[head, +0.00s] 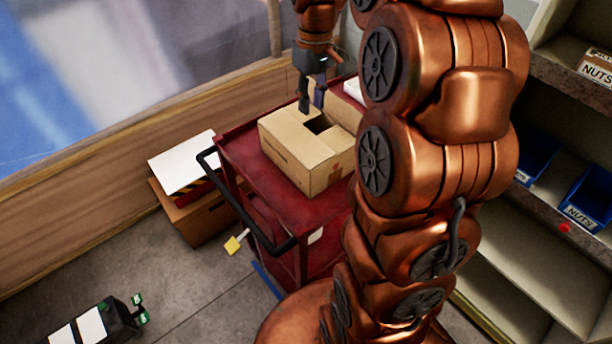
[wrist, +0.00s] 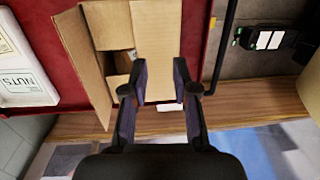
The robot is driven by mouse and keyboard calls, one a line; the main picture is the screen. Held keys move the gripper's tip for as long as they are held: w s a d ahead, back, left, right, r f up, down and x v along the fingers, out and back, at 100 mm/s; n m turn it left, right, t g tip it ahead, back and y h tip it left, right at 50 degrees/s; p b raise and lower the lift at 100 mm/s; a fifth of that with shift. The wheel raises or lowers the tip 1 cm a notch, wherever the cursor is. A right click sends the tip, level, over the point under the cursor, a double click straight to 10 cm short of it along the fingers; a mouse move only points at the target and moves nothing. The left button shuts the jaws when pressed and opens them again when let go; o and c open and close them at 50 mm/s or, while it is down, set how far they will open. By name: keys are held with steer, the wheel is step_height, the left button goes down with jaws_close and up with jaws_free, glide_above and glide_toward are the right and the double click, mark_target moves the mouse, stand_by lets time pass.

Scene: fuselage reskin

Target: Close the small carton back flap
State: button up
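The small carton (head: 300,160) sits on the red cart, partly open, with a dark gap in its top. In the wrist view, one wide flap (wrist: 156,35) lies across the right of the top. Another flap (wrist: 105,25) lies at the upper part, and a long flap (wrist: 82,55) stands outward on the left. Brown contents (wrist: 123,62) show in the gap. My gripper (head: 312,103) is above the carton's far edge. In the wrist view, its fingers (wrist: 156,92) are apart with nothing held between them. Whether a fingertip touches a flap I cannot tell.
The red cart (head: 235,165) has a black handle (head: 245,215) on its left. A box with a white sheet (head: 183,160) stands beside the wooden wall (head: 100,160). Shelves with blue bins (head: 585,205) are on the right. A black case (head: 95,325) lies on the floor.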

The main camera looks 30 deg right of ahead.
steer(key=s+a+f, duration=0.1)
steer(key=s+a, duration=0.4)
steer(key=s, duration=0.3)
steer(key=s+a+g+p, duration=0.1)
steer(key=s+a, duration=0.5)
steer(key=s, duration=0.2)
steer(key=shift+s+a+f+m, duration=0.2)
steer(key=shift+a+f+m, duration=0.05)
steer(key=shift+f+m, duration=0.15)
steer(key=t+h+b, duration=0.1)
steer(key=t+b, duration=0.1)
steer(key=b, duration=0.7)
glide_toward(330, 112)
steer(key=shift+n, duration=0.3)
steer(key=shift+w+d+f+p, duration=0.1)
steer(key=shift+f+p, duration=0.75)
steer(key=shift+f, duration=2.45)
steer(key=shift+c, duration=0.4)
